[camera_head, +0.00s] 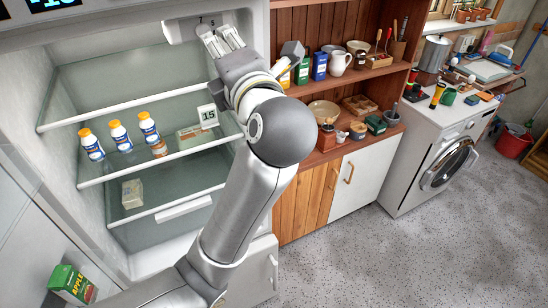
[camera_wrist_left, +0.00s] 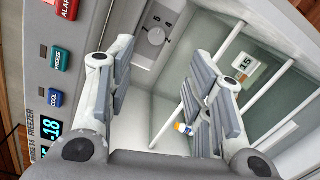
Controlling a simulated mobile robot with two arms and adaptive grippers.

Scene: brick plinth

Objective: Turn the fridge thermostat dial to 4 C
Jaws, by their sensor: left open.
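The thermostat dial (camera_wrist_left: 156,36) is a small round pale knob with numbers around it, on a housing inside the top of the open fridge. Which number it points to is too small to tell. In the head view the housing (camera_head: 184,29) is partly covered by my left gripper (camera_head: 222,40). In the wrist view my left gripper (camera_wrist_left: 162,72) is open and empty, fingers spread, with the dial beyond and between them, apart from both. A card reading 15 (camera_head: 208,116) stands in the fridge; it also shows in the wrist view (camera_wrist_left: 246,64). My right gripper is not in view.
Fridge shelves (camera_head: 130,103) hold white bottles with orange caps (camera_head: 118,133) and a carton. The freezer panel (camera_wrist_left: 45,125) has buttons and a -18 display. A wooden hutch (camera_head: 312,25) stands close right of the fridge.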

